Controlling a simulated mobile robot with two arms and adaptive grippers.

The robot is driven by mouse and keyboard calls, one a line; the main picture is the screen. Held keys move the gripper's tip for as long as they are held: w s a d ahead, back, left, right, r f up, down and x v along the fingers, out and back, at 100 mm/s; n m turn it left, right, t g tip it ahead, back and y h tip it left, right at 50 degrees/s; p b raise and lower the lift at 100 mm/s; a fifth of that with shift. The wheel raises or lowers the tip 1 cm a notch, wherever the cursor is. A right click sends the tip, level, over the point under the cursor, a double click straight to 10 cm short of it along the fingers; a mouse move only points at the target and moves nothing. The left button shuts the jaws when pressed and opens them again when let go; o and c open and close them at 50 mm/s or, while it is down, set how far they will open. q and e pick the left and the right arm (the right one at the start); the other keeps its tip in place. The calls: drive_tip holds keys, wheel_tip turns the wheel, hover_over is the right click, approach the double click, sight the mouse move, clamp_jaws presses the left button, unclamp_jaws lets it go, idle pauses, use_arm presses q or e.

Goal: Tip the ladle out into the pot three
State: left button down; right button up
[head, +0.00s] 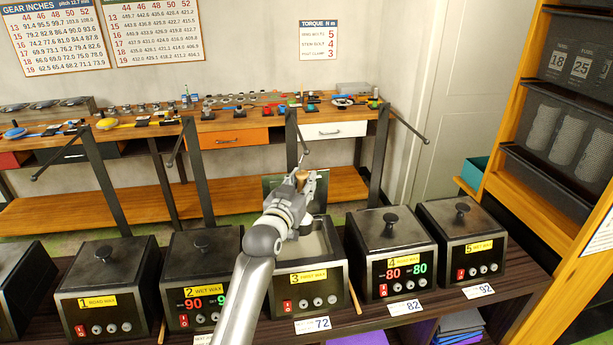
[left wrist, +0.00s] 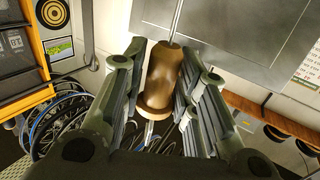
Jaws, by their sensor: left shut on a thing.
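Pot three (head: 318,276) is a dark box-shaped pot with a yellow label and a red switch. My left gripper (head: 305,184) is above the back part of pot three. It is shut on the ladle's brown handle (head: 302,175). In the left wrist view the wooden handle (left wrist: 160,82) sits between both fingers, with a thin metal rod (left wrist: 177,22) running up from it. The ladle's bowl is not clearly visible, so its tilt and contents cannot be told. My right gripper is not in view.
Lidded pots two (head: 200,268) and four (head: 390,245) stand close on either side of pot three. Pot one (head: 105,285) and pot five (head: 462,235) are farther out. A workbench (head: 225,125) with small parts stands behind. A shelf rack (head: 570,110) is at right.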

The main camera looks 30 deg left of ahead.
use_arm(q)
drive_tip(key=shift+d+f, duration=0.1)
drive_tip(key=shift+d, duration=0.2)
drive_tip(key=s+d+f+m+t+h+b, duration=0.1)
drive_tip(key=d+f+m+b, duration=0.2)
drive_tip(key=d+m+b, duration=0.1)
drive_tip(key=s+d+f+m+t+h+b, duration=0.1)
drive_tip(key=d+f+m+b, duration=0.3)
drive_tip(key=m+b, duration=0.3)
drive_tip(key=s+d+f+m+t+h+b, duration=0.1)
drive_tip(key=d+f+m+h+b, duration=0.1)
drive_tip(key=m, duration=0.5)
drive_tip(key=shift+d+f+b, duration=0.9)
drive_tip(key=shift+d+b, duration=0.3)
drive_tip(key=shift+b, duration=0.5)
drive_tip(key=shift+d+f+m, duration=0.2)
drive_tip(key=shift+f+m, duration=0.15)
drive_tip(key=shift+m, duration=0.35)
drive_tip(key=shift+f+h+b, duration=0.15)
drive_tip(key=shift+h+b, duration=0.15)
drive_tip(key=shift+h, duration=0.1)
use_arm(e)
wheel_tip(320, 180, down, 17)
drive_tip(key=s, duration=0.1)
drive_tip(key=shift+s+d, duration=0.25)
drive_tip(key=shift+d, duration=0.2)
